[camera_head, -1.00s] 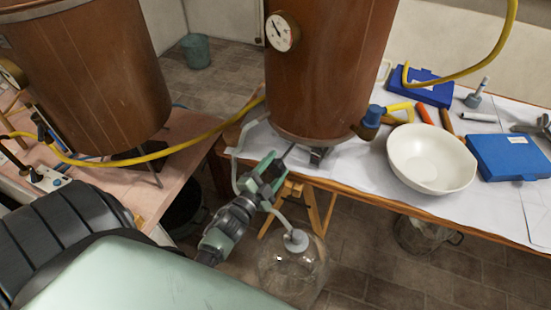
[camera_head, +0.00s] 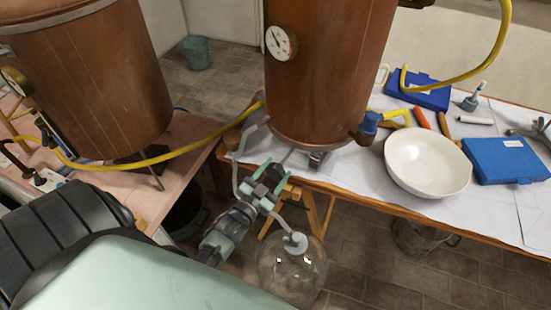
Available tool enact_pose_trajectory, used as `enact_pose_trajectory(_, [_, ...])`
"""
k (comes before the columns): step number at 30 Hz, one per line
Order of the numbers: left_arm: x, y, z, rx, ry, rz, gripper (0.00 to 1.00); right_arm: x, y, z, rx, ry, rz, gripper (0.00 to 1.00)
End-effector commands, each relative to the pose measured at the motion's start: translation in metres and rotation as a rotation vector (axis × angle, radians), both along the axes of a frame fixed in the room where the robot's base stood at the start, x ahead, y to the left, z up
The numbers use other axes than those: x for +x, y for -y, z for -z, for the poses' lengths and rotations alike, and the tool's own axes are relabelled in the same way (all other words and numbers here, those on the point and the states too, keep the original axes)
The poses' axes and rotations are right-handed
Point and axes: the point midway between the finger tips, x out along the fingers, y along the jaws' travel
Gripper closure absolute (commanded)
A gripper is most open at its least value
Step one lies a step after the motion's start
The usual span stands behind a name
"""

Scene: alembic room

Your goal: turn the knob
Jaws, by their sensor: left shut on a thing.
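My left gripper (camera_head: 270,183) reaches in from the lower left to the front underside of the middle copper vessel (camera_head: 330,75). Its jaws are shut on a small part in front of the vessel, by the table's front edge. The jaws hide most of that part, so I cannot make out the knob's shape. A grey tube passes beside the jaws and runs down to a clear glass bottle (camera_head: 292,268). A blue tap handle (camera_head: 370,122) sits at the vessel's lower right, apart from the gripper. My right gripper is not in view.
A white bowl (camera_head: 428,162), blue cases (camera_head: 505,160) and small tools lie on the white-covered table to the right. Another copper vessel (camera_head: 95,85) stands at left. A yellow hose (camera_head: 165,153) runs between the vessels. The glass bottle stands close below the gripper.

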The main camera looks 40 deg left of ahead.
Motion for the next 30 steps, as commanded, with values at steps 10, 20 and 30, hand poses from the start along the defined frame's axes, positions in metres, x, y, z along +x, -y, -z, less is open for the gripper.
enact_pose_trajectory(10, [-0.001, 0.000, 0.002, -0.009, -0.004, -0.001, 0.87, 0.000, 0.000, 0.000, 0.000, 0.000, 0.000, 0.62])
enact_pose_trajectory(20, [0.000, 0.000, 0.001, -0.007, -0.002, 0.000, 0.25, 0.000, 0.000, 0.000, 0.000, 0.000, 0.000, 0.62])
enact_pose_trajectory(30, [-0.021, 0.001, 0.003, -0.007, -0.004, 0.000, 0.25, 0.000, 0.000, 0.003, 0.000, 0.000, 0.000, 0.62])
